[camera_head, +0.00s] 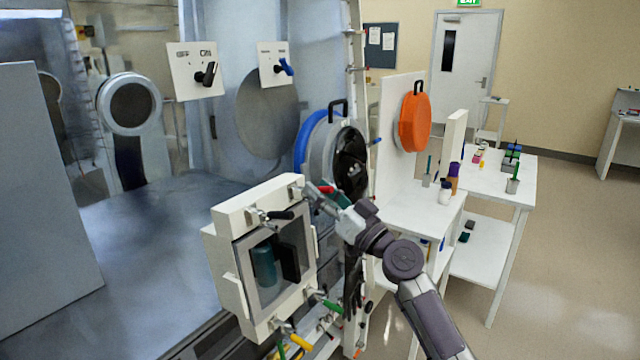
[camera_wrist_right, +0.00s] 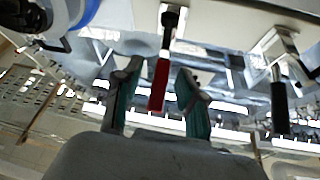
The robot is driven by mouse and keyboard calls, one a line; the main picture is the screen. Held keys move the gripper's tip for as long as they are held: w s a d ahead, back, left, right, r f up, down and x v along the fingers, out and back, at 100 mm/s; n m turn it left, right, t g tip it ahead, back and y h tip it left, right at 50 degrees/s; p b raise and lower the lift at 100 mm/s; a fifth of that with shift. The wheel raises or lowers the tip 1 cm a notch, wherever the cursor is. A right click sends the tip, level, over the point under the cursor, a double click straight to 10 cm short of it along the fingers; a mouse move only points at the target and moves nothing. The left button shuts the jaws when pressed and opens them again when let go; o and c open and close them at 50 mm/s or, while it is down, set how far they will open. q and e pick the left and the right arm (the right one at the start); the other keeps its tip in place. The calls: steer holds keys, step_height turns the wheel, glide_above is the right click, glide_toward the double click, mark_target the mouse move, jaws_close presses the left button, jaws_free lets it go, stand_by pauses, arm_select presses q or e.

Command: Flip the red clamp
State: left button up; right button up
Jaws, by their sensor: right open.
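The red clamp (camera_head: 326,189) is a small red handle at the upper right corner of the white windowed box. In the right wrist view the red clamp (camera_wrist_right: 159,84) hangs from a dark metal pivot on a pale edge. My right gripper (camera_head: 322,198) is at this corner, and its arm partly hides the area. In the wrist view the right gripper (camera_wrist_right: 158,88) is open, with one green-padded finger on each side of the red handle. A gap shows on both sides of the handle. My left gripper is not in view.
A black-handled clamp (camera_head: 281,215) sits on the box's top edge, left of the red one. Green (camera_head: 331,305) and yellow (camera_head: 300,341) handles sit along the lower edge. A round port with a blue ring (camera_head: 303,146) and black handle (camera_head: 338,106) stands just behind the gripper.

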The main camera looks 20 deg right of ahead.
steer(key=shift+w+a+r, duration=0.1)
steer(key=shift+w, duration=0.1)
jaws_close()
stand_by(0.5)
